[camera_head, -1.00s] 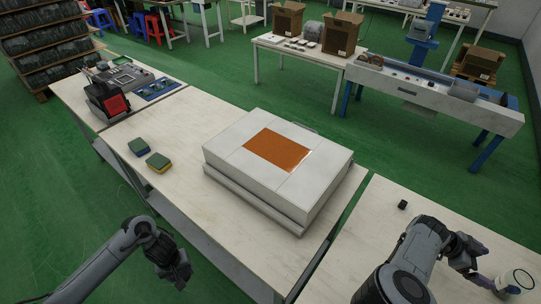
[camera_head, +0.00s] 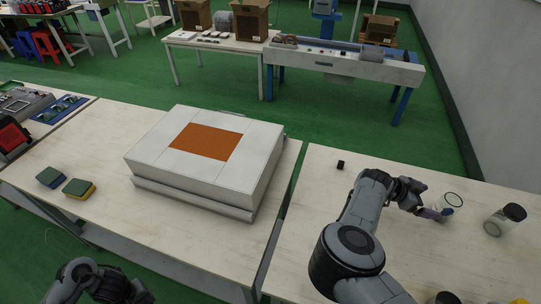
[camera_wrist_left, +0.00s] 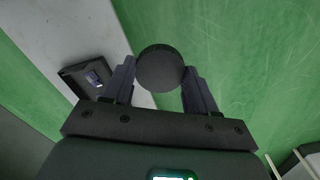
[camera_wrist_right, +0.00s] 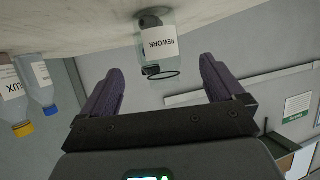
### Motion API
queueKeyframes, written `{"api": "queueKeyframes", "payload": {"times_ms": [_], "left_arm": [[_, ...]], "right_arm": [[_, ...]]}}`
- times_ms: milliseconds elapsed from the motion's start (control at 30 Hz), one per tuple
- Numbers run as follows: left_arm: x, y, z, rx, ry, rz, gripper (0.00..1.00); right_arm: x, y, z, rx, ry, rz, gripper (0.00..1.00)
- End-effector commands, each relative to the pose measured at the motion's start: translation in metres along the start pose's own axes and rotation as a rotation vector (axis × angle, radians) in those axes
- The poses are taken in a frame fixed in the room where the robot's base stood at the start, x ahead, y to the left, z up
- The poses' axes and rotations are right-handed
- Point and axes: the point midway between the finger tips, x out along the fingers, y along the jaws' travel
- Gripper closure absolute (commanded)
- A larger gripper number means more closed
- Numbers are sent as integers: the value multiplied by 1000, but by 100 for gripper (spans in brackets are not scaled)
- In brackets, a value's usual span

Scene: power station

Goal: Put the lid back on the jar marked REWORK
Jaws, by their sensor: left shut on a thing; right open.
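The jar marked REWORK (camera_wrist_right: 161,42) shows upside down in the right wrist view, with its label readable and its mouth uncovered. In the head view the clear jar (camera_head: 452,201) stands on the right bench. My right gripper (camera_head: 436,213) is open beside it; in the right wrist view the jar is ahead, between and beyond the spread fingers (camera_wrist_right: 160,82). My left gripper (camera_wrist_left: 160,85) is shut on a round black lid (camera_wrist_left: 160,68). In the head view my left arm is at the bottom left, and the lid cannot be made out there.
A second jar with a black lid (camera_head: 505,219) stands right of the open jar. Bottles with blue (camera_wrist_right: 50,110) and yellow (camera_wrist_right: 22,128) caps stand nearby. A small black block (camera_head: 340,165) lies on the right bench.

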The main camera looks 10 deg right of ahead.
Motion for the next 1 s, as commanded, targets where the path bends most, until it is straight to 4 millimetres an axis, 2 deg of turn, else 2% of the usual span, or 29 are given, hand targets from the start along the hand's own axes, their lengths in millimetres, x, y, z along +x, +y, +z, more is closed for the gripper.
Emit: {"api": "queueKeyframes", "payload": {"times_ms": [33, 167, 400, 833, 1000], "left_arm": [[15, 0, 0, 0, 0, 0, 70], [29, 0, 0, 0, 0, 0, 70], [30, 0, 0, 0, 0, 0, 70], [31, 0, 0, 0, 0, 0, 70], [39, 0, 0, 0, 0, 0, 70]], "right_arm": [[8, 0, 7, 1, 0, 1, 5], [19, 0, 5, 0, -1, 1, 5], [38, 0, 0, 0, -1, 1, 5], [42, 1, 0, -1, -1, 1, 5], [60, 2, -1, 1, -1, 3, 5]]}}
